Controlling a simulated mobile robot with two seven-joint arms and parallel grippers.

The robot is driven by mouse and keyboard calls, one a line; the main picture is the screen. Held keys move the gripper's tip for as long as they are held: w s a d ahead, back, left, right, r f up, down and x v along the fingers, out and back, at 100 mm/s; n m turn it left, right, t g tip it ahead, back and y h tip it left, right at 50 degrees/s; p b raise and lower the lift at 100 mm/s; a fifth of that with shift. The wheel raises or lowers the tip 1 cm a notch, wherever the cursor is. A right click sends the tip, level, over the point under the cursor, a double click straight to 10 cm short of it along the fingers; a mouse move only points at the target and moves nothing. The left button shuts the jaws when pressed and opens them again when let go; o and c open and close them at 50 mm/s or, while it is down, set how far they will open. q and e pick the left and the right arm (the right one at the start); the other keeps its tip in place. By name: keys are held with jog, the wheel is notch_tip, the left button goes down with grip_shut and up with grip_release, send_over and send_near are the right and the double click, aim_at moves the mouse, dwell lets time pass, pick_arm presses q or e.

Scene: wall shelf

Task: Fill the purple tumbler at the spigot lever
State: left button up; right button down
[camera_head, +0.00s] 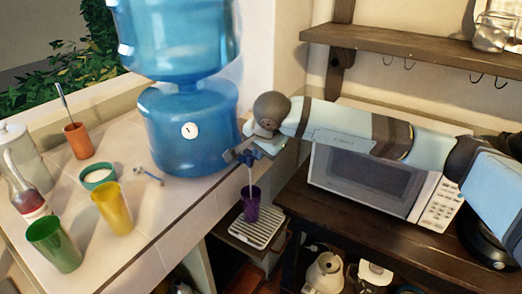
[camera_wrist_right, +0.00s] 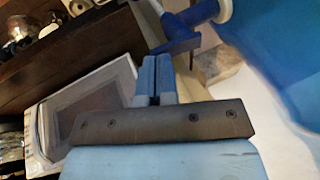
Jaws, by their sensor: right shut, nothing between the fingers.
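The purple tumbler (camera_head: 251,207) stands upright on a slatted drip tray (camera_head: 266,232) below the water dispenser's spigot. A thin pale stream runs from the blue spigot (camera_head: 249,155) down into the tumbler; the water level inside cannot be seen. My right gripper (camera_head: 256,149) is at the spigot, shut and empty. In the right wrist view, the closed light-blue fingers (camera_wrist_right: 155,72) are up against the blue spigot lever (camera_wrist_right: 178,47); whether they press it cannot be told. My left gripper is not in view.
The blue water dispenser (camera_head: 190,130) stands on the tiled counter. A yellow cup (camera_head: 113,208), a green cup (camera_head: 54,245), a teal bowl (camera_head: 99,179) and an orange cup (camera_head: 78,140) stand left. My right arm passes in front of the microwave (camera_head: 372,182). A wooden shelf (camera_head: 420,45) hangs above.

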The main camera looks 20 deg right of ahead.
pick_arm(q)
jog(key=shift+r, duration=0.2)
pick_arm(e)
jog(key=shift+r, duration=0.8)
pick_arm(q)
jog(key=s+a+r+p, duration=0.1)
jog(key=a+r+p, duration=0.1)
jog(key=p, duration=0.1)
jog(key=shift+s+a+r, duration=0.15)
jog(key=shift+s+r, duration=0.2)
pick_arm(e)
notch_tip(320, 180, up, 10)
jog(key=s+a, duration=0.1)
jog(key=a, duration=0.1)
jog(key=shift+a+f, duration=0.2)
jog(key=shift+a, duration=0.2)
jog(key=shift+s+f, duration=0.1)
dwell(0.4)
